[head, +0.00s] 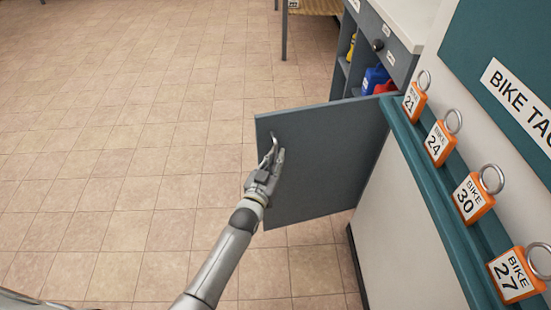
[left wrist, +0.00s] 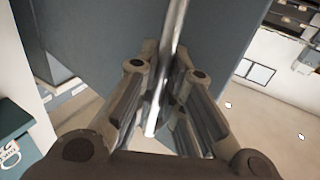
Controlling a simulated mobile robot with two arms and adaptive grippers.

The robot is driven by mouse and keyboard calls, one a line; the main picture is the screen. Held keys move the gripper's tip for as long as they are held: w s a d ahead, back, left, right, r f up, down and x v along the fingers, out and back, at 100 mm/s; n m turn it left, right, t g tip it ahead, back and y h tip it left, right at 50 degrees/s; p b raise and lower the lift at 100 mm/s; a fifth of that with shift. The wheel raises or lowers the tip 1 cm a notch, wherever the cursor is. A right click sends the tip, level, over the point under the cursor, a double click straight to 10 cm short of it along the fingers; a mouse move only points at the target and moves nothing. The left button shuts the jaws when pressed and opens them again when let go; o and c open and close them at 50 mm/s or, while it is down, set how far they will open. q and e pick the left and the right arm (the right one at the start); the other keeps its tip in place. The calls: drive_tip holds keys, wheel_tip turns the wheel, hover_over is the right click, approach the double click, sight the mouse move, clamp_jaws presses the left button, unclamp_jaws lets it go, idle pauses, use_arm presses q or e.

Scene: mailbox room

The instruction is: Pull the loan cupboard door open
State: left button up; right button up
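The loan cupboard door (head: 325,165) is a flat dark grey panel. In the head view it stands swung out well clear of the cupboard front, its free edge to the left. A metal bar handle (head: 273,147) is near that free edge. My left gripper (head: 272,163) is at the handle. In the left wrist view the bar handle (left wrist: 165,75) runs between the fingers of my left gripper (left wrist: 166,85), which are closed in on it, with the door (left wrist: 95,35) behind. My right gripper is not in view.
The cupboard (head: 392,54) shows shelves with a blue container (head: 375,78), a red item (head: 384,88) and a yellow item (head: 351,47). Several orange bike tags (head: 438,143) hang along a teal ledge (head: 428,190) at the right. The tiled floor (head: 120,130) at left is clear.

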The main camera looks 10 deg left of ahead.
use_arm(q)
drive_tip(key=o, duration=0.4)
drive_tip(key=shift+a, duration=0.15)
drive_tip(key=shift+s, duration=0.1)
drive_tip(key=s, duration=0.4)
drive_tip(key=s+a, duration=0.1)
drive_tip(key=s, duration=0.6)
drive_tip(key=shift+s+a, duration=0.35)
drive_tip(key=shift+s, duration=0.05)
